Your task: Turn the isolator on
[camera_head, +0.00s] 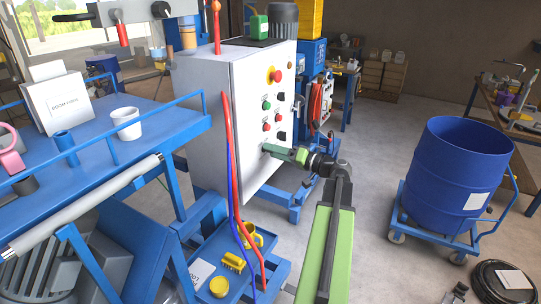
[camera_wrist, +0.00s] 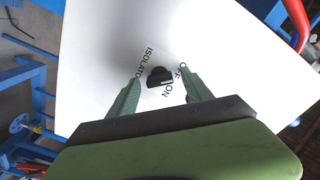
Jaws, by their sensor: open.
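The isolator is a small black rotary knob (camera_wrist: 160,76) on a white panel, with ISOLATOR, OFF and ON printed around it in the wrist view. I cannot tell for sure which mark the knob points to. My gripper (camera_wrist: 161,82) is open, its two green fingers on either side of the knob with gaps showing. I cannot tell whether the fingertips touch the panel. In the head view my gripper (camera_head: 268,150) is at the front face of the white control cabinet (camera_head: 208,110), low and left of the buttons, and hides the knob.
A red emergency stop (camera_head: 275,76) and several red and green buttons sit above and right on the cabinet face. Red and blue cables (camera_head: 232,165) hang at its near edge. A blue drum (camera_head: 455,170) on a wheeled dolly stands right. Open floor lies between.

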